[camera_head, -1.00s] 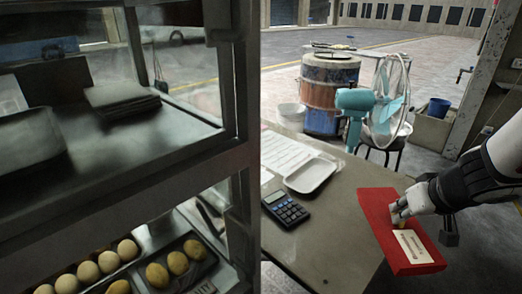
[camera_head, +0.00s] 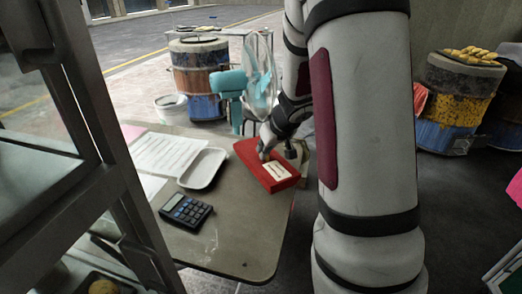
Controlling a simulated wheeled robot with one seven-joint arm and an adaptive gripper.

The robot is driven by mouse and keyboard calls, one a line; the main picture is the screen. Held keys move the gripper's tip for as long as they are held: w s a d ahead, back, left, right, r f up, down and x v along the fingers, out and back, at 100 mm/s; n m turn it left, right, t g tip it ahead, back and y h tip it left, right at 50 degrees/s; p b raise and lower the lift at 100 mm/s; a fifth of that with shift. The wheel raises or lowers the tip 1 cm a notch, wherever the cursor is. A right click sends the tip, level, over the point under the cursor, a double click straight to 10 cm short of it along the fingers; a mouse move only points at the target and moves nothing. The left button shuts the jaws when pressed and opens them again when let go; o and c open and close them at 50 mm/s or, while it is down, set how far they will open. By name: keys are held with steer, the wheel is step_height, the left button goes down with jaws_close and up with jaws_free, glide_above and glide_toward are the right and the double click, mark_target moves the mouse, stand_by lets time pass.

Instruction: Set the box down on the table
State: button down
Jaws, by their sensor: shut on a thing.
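The red box (camera_head: 279,178), with a pale printed label on its face, shows in the head view at the right side of the table. My gripper (camera_head: 264,154) is shut on the box at its upper part, and my arm comes in from the right. The grey-brown table (camera_head: 225,245) lies below and around the box, whose right end is near the table's right edge. I cannot tell whether the box's underside touches the tabletop. The far finger and the gripped edge are partly hidden.
A white tray (camera_head: 203,168), a calculator (camera_head: 185,211) and paper sheets (camera_head: 168,153) lie left of the box. A turquoise fan (camera_head: 258,85) and a barrel oven (camera_head: 197,75) stand behind. The table's front part is bare. A glass case (camera_head: 60,170) stands at left.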

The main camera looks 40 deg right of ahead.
steer(key=w, duration=0.1)
steer(key=w+d, duration=0.1)
steer(key=w, duration=0.1)
steer(key=shift+f+p, duration=0.15)
steer(key=shift+p, duration=0.25)
steer(key=shift+d+f+b, duration=0.1)
steer(key=shift+f+b, duration=0.6)
steer(key=shift+f, duration=1.1)
steer(key=shift+f, duration=0.1)
steer(key=c, duration=1.7)
jaws_free()
steer(key=shift+r, duration=0.2)
